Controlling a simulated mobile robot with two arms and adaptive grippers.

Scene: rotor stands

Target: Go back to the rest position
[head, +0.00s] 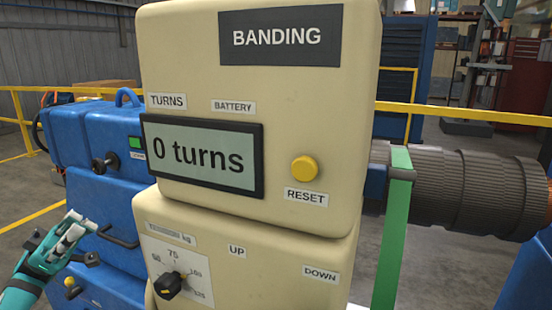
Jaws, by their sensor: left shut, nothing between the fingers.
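My left gripper (72,232) is at the lower left of the head view, shut and empty. It is in front of the blue machine and left of the cream banding unit (265,110), apart from its panel. The display (200,156) on the unit reads "0 turns". A yellow reset button (304,168) sits to the right of the display. A black dial knob (170,286) is on the lower panel, with "UP" and "DOWN" labels to its right. My right gripper is not in view.
The blue machine (85,130) stands behind the unit at left. A green band (392,240) hangs from a dark ribbed rotor (470,190) at right. Yellow railings (470,113) run behind. Shelves (490,50) and a blue cabinet (405,70) stand farther back.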

